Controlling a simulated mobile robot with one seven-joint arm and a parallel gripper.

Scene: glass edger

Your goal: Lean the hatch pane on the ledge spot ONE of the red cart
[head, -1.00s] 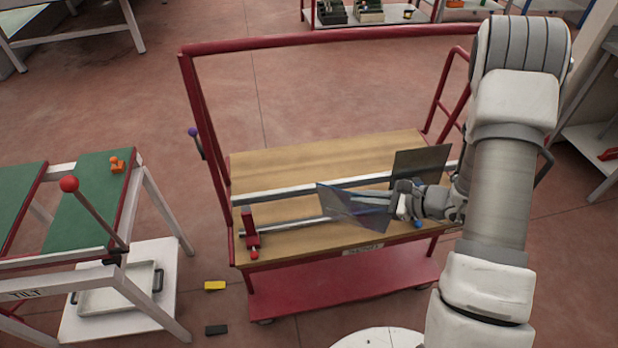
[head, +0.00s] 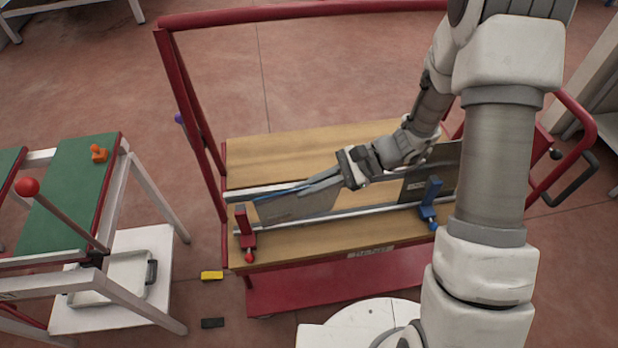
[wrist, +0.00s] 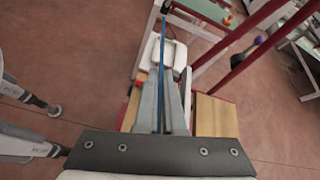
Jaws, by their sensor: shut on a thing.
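The red cart (head: 340,287) stands in front of me with a wooden deck (head: 300,155) and two pale rails running along it. My gripper (head: 312,187) is shut on a thin, see-through pane (head: 295,207), which is the hatch pane by its look. The pane is tilted over the rails at the left part of the deck. In the wrist view the pane shows edge-on as a thin blue line (wrist: 162,70) between the fingers. Whether its lower edge touches the deck or rail is unclear. No spot label ONE is readable.
A dark pane (head: 430,175) leans at the cart's right, partly behind my arm. A red clamp (head: 246,235) and a blue clamp (head: 429,205) stand on the front rail. A green-topped tilt table (head: 68,190) is at left. Yellow (head: 211,275) and black (head: 212,323) blocks lie on the floor.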

